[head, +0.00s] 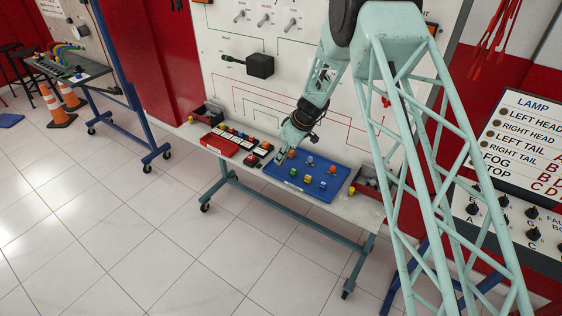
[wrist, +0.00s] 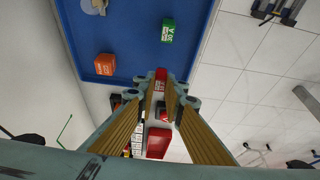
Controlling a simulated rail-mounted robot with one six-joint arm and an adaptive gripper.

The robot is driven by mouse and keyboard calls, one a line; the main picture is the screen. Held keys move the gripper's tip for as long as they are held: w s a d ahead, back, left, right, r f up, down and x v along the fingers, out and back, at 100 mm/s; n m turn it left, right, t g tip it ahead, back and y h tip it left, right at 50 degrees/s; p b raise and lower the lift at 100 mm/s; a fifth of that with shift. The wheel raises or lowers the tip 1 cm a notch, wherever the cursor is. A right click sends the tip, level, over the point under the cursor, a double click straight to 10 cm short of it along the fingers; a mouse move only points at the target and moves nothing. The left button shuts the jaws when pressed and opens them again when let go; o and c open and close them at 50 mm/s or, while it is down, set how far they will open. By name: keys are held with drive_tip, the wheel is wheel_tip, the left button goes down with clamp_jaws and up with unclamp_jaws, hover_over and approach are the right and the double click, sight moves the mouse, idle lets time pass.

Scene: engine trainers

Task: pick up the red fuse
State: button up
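The red fuse (wrist: 160,75) is a small block with a pale label. In the wrist view it stands at the edge of the blue tray (wrist: 130,40), between the tips of my gripper (wrist: 162,88). The two fingers are apart, one on each side of it; I cannot tell if either touches it. In the head view my gripper (head: 280,159) is low over the left end of the blue tray (head: 283,175), and the red fuse cannot be made out there.
A green fuse (wrist: 168,30) and an orange one (wrist: 104,64) are on the tray. Several other coloured pieces stand there too. A red case (head: 220,144) is left of the tray, with a row of fuses beside it. A dark bin (head: 364,180) stands right.

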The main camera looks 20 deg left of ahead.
drive_tip(key=shift+r, duration=0.5)
drive_tip(key=s+d+r+b, duration=0.1)
drive_tip(key=s+d+b, duration=0.2)
drive_tip(key=s+d, duration=0.8)
drive_tip(key=shift+s, duration=0.35)
drive_tip(key=shift+r, duration=0.15)
drive_tip(key=w+d+r+m+t+h, duration=0.1)
drive_tip(key=d+m, duration=0.3)
drive_tip(key=d, duration=0.5)
drive_tip(key=w+d+r+m+t+h, duration=0.1)
drive_tip(key=w+d+r+m, duration=0.2)
drive_tip(key=d, duration=0.7)
drive_tip(key=w+d+r+m+t+h, duration=0.1)
drive_tip(key=w+d+r+m, duration=0.1)
drive_tip(key=d+m, duration=0.4)
drive_tip(key=d, duration=0.4)
drive_tip(key=shift+r+m+t+h, duration=0.25)
drive_tip(key=shift+m+t+h, duration=0.05)
drive_tip(key=shift+o, duration=0.2)
drive_tip(key=s+d+r+m+h, duration=0.2)
drive_tip(key=d+m, duration=0.3)
drive_tip(key=d, duration=0.6)
drive_tip(key=shift+s+d, duration=0.35)
drive_tip(key=shift+s, duration=0.2)
